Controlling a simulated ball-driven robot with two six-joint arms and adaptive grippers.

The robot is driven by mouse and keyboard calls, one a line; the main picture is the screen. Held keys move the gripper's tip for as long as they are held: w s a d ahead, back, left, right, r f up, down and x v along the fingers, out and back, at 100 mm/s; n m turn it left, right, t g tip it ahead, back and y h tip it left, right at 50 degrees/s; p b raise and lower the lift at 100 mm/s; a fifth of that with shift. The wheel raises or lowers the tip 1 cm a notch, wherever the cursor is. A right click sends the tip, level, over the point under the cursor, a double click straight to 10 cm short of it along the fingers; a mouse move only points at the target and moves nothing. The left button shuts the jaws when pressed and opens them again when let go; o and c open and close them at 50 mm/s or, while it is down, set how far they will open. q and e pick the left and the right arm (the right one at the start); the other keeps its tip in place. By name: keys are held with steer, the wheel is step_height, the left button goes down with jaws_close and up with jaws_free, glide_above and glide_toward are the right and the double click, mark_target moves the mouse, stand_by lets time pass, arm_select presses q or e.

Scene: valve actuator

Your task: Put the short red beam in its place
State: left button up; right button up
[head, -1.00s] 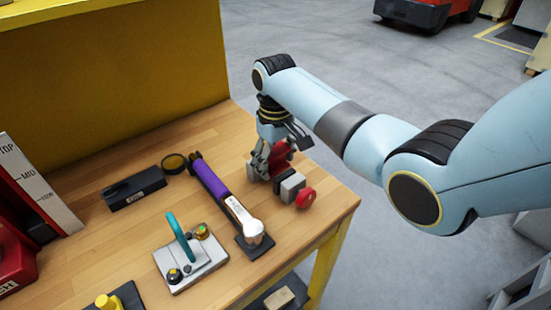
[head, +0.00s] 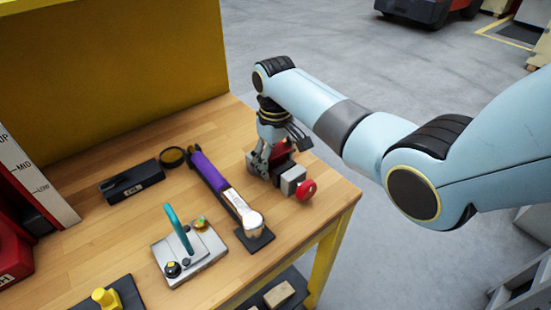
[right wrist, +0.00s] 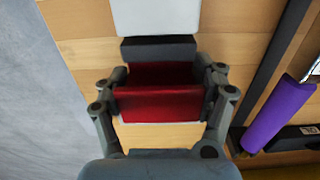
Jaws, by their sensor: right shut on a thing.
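The short red beam (right wrist: 160,103) is between the fingers of my right gripper (right wrist: 163,88) in the right wrist view, and the gripper is shut on it. In the head view, the right gripper (head: 268,160) is low over the table's far right corner, with a bit of the red beam (head: 281,156) showing beside its fingers. A grey block (head: 292,180) with a round red knob (head: 306,189) is right in front of the beam. The gripper hides most of the beam and its underside, so I cannot tell whether it is seated. My left gripper is not in view.
A purple-handled tool (head: 209,171) lies left of the gripper, near a black-rimmed ring (head: 172,157) and a black box (head: 132,182). A grey plate with a teal lever (head: 178,228) is nearer. The table's right edge is close to the knob.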

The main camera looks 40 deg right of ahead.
mark_target(276, 151)
steer(key=shift+f+b, duration=0.35)
steer(key=shift+f, duration=0.25)
steer(key=o, duration=1.8)
step_height(276, 151, up, 12)
steer(key=shift+f, duration=0.1)
